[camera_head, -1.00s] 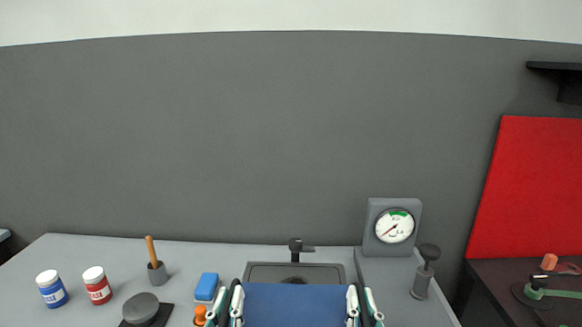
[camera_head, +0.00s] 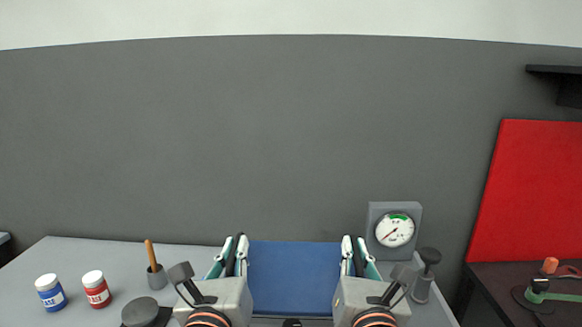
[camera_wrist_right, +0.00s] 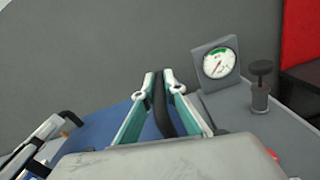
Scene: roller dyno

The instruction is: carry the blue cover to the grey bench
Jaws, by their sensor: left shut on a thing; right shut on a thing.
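The blue cover (camera_head: 293,280) is a flat blue panel held between my two grippers in the head view, above the grey bench (camera_head: 65,250). My left gripper (camera_head: 238,250) is shut on its left side. My right gripper (camera_head: 352,250) is shut on its right side. In the right wrist view the cover (camera_wrist_right: 95,128) lies to the left of my right gripper (camera_wrist_right: 160,85), with a dark edge between the fingers. The cover and my grippers hide the middle of the bench, including most of the sink-like recess.
A dial gauge (camera_head: 394,230) and a grey post with a black knob (camera_head: 423,275) stand right of my right gripper. A dark table (camera_head: 520,290) is at far right.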

